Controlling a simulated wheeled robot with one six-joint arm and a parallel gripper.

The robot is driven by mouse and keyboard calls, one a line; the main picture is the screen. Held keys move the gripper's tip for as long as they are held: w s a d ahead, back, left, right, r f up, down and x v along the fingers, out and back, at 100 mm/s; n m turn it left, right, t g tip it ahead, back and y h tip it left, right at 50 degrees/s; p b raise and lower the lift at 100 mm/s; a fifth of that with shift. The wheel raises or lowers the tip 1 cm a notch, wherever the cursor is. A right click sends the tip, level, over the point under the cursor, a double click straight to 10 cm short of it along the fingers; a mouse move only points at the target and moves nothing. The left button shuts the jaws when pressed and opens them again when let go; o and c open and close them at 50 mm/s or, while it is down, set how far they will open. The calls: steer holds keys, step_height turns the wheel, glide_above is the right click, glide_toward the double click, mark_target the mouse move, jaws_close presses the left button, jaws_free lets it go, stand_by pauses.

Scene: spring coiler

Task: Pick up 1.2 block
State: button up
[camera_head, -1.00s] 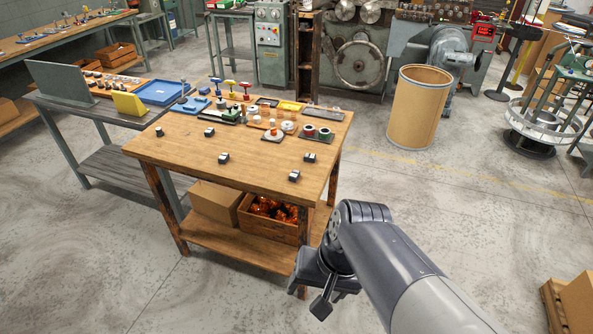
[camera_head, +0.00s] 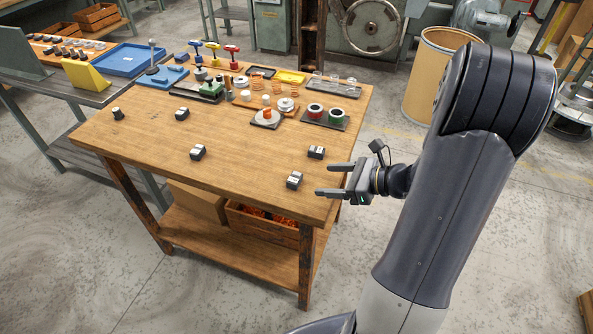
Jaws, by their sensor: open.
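Several small dark blocks with white label faces stand on the wooden workbench (camera_head: 150,150). The labels are too small to read, so I cannot tell which one is 1.2. One block (camera_head: 294,180) is near the front right edge and another block (camera_head: 316,152) is just behind it. A block (camera_head: 198,152) is at the front middle, a block (camera_head: 182,113) is behind it, and a block (camera_head: 118,113) is at the left. My gripper (camera_head: 323,180) is open and empty at the bench's right edge. Its fingers point left toward the block near the front right edge, apart from it.
A blue tray (camera_head: 125,59) and yellow stand (camera_head: 85,75) are on the grey side table. A tan barrel (camera_head: 437,70) stands beyond the bench. The bench's front middle is mostly clear.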

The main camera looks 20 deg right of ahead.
mark_target(295, 177)
steer(key=shift+w+a+f, duration=0.2)
steer(key=shift+w, duration=0.1)
steer(key=p+x, duration=0.1)
steer(key=x, duration=0.9)
steer(key=shift+a+r, duration=0.1)
steer(key=shift+r, duration=0.1)
steer(key=c, duration=1.2)
